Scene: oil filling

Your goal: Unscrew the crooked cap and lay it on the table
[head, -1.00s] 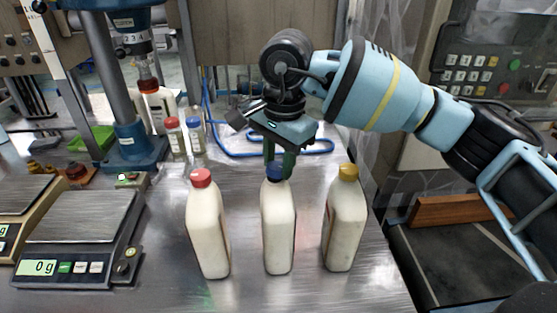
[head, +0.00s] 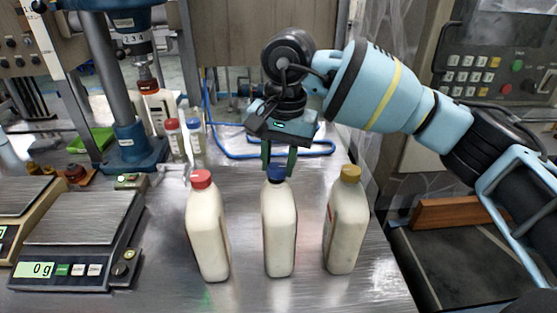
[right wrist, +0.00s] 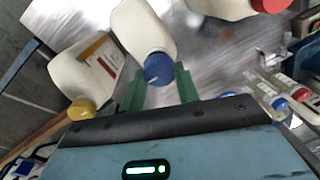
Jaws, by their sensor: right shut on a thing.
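Three white bottles stand in a row on the metal table (head: 170,285). The left one (head: 210,240) has a red cap (head: 201,179), the middle one (head: 279,240) a blue cap (head: 277,174), the right one (head: 345,240) a yellow cap (head: 350,173). My right gripper (head: 278,166) comes down from above and is shut on the blue cap, which also shows between the two green fingers in the right wrist view (right wrist: 158,69). The middle bottle is upright on the table. I cannot tell clearly which cap sits crooked. My left gripper is not in view.
A scale (head: 75,230) stands on the left, with a drill-like press (head: 130,130) behind it. Bare table is free between the scale and the red-capped bottle.

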